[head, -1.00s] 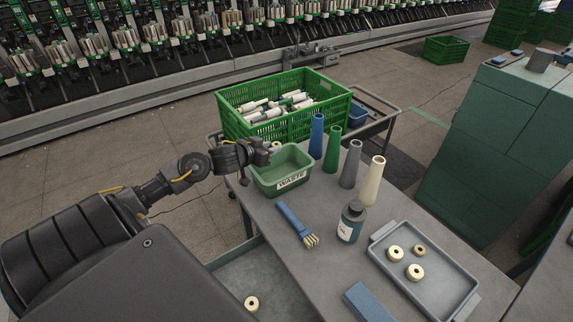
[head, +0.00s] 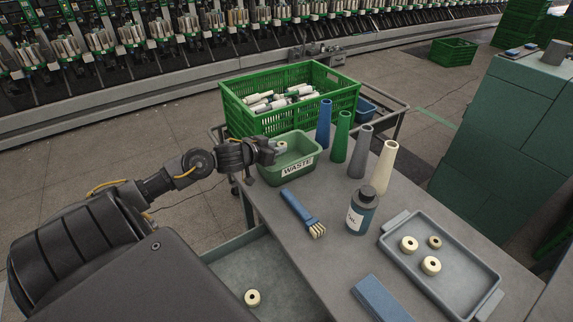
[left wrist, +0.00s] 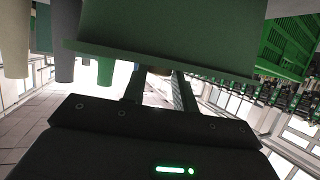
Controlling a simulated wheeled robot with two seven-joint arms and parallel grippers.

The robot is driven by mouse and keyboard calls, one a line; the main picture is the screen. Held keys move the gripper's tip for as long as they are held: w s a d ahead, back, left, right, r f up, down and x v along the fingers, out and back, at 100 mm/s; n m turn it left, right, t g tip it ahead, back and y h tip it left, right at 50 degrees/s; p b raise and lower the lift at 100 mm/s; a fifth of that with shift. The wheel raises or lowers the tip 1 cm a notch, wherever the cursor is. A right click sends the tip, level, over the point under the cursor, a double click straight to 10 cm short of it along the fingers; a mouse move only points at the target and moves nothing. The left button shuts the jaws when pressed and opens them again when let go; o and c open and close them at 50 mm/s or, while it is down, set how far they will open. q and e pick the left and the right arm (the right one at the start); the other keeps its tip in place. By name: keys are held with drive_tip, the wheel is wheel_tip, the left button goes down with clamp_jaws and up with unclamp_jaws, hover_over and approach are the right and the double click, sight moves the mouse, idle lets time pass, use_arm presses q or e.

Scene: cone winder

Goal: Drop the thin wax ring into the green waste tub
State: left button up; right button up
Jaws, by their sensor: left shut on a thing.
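The green waste tub (head: 297,163), labelled WASTE, stands at the far left corner of the grey table. My left gripper (head: 273,149) reaches in from the left at the tub's far left rim. It is shut on a pale wax ring (head: 282,146), which shows over the tub's opening. In the left wrist view the tub's green wall (left wrist: 165,45) fills the top. The two fingers (left wrist: 160,88) extend toward the tub, and the wall hides most of the ring. My right gripper is out of view.
A green crate (head: 345,98) of bobbins stands behind the tub. A grey tray (head: 462,270) holds three rings; another ring (head: 252,297) lies lower left.

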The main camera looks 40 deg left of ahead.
use_arm(q)
drive_tip(key=shift+s, duration=0.1)
drive_tip(key=o, duration=1)
drive_tip(key=v, duration=1.1)
drive_tip(key=shift+r+p, duration=0.1)
drive_tip(key=shift+p, duration=0.2)
